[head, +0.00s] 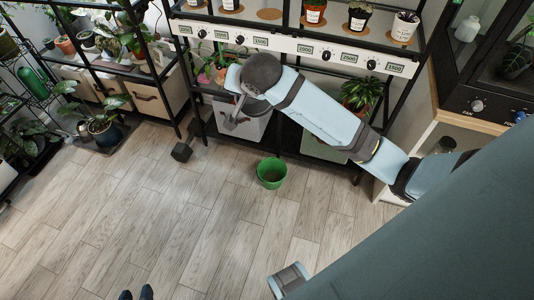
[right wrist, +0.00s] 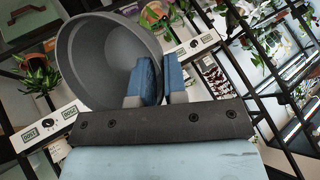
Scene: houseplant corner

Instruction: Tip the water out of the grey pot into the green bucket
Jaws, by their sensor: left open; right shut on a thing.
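The green bucket (head: 271,172) stands upright on the wooden floor in front of the shelf, its inside dark. In the right wrist view, the grey pot (right wrist: 100,62) is tilted, its round mouth partly facing the camera; I see no water in it. My right gripper (right wrist: 160,68) is shut on the pot's wall near the rim. In the head view, the right arm ends up and slightly left of the bucket, and I cannot clearly tell the pot from the dark wrist there. My left gripper (head: 136,294) shows only its two dark fingertips at the bottom edge, apart and empty.
A black shelf with a white dial panel (head: 300,46) and potted plants stands behind the bucket. A wooden-topped cabinet (head: 470,122) is at the right.

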